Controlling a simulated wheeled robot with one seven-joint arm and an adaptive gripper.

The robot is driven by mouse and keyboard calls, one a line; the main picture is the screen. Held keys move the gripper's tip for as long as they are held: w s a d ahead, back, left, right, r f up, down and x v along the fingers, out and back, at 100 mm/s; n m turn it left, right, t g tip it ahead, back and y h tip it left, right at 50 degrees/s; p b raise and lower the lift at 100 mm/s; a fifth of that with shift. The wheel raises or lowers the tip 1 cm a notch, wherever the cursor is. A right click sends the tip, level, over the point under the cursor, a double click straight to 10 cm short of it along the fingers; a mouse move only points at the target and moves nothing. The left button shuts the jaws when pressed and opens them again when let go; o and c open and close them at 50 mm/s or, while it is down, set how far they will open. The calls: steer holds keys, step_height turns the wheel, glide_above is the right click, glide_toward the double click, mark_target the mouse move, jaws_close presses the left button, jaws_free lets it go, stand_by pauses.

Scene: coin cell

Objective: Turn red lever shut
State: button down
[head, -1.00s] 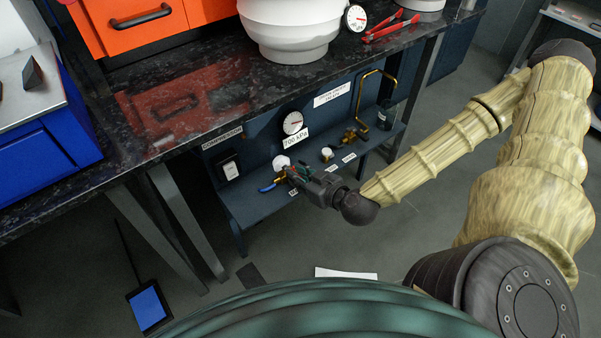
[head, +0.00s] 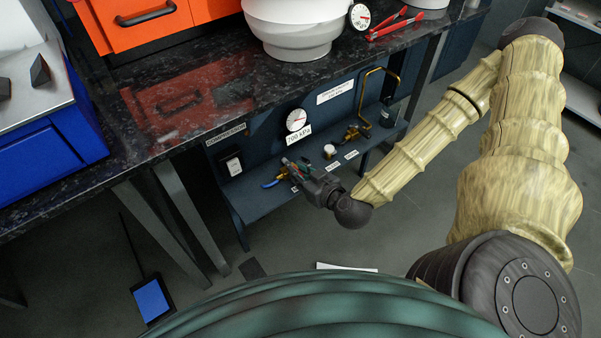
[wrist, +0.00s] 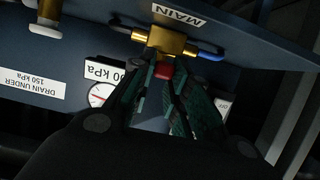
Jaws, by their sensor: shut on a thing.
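In the wrist view the red lever (wrist: 165,72) sits just below a brass valve (wrist: 165,42), between my fingertips. My gripper (wrist: 163,82) is shut on it, with a green-padded finger on each side. Much of the lever is hidden by the fingers. A blue hose (wrist: 208,54) leaves the valve on the right in this view. A small red part shows at the fingertips there.
A label reading MAIN (wrist: 179,14) is by the valve. The panel carries a 700 kPa gauge (head: 296,120) and a compressor switch (head: 232,165). A small gauge (head: 330,151) and a bent brass pipe (head: 365,90) stand to the right. The dark benchtop (head: 200,65) overhangs the shelf.

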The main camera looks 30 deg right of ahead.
steer(key=c, duration=1.4)
jaws_free()
steer(key=shift+o, duration=0.2)
steer(key=shift+w+d+n+y+b, duration=0.1)
steer(key=shift+d+n+y+b, duration=0.35)
steer(key=shift+n+y+b, duration=0.35)
